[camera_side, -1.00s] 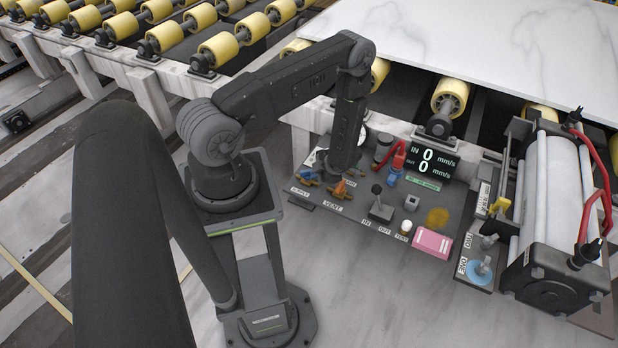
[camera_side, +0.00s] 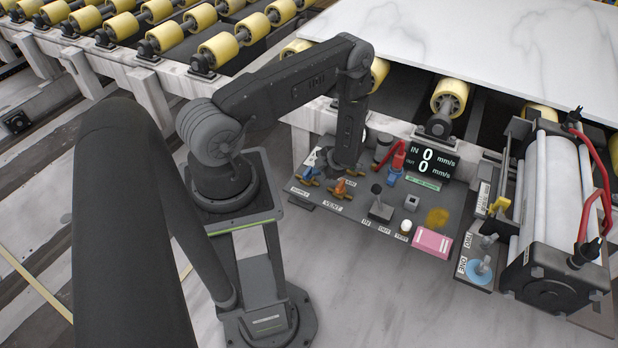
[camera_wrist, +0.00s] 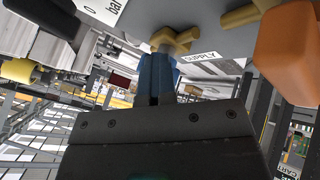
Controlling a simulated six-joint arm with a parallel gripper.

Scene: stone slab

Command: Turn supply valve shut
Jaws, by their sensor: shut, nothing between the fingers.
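The supply valve is on the control panel's left side, by its SUPPLY label. Its blue handle (camera_side: 309,173) shows partly in the side view, left of my gripper (camera_side: 330,167). In the wrist view the blue handle (camera_wrist: 158,72) stands just beyond my gripper (camera_wrist: 166,97), with the brass valve body (camera_wrist: 172,38) behind it. My gripper is shut and empty, with its dark body filling the bottom of that view. I cannot tell whether it touches the handle. The fingertips are largely hidden in the side view.
The orange vent handle (camera_side: 339,187) is close beside, and looms at right in the wrist view (camera_wrist: 288,52). A black lever (camera_side: 377,203), a pink pad (camera_side: 432,243) and a speed display (camera_side: 428,161) are farther right. The roller unit (camera_side: 553,210) stands at far right.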

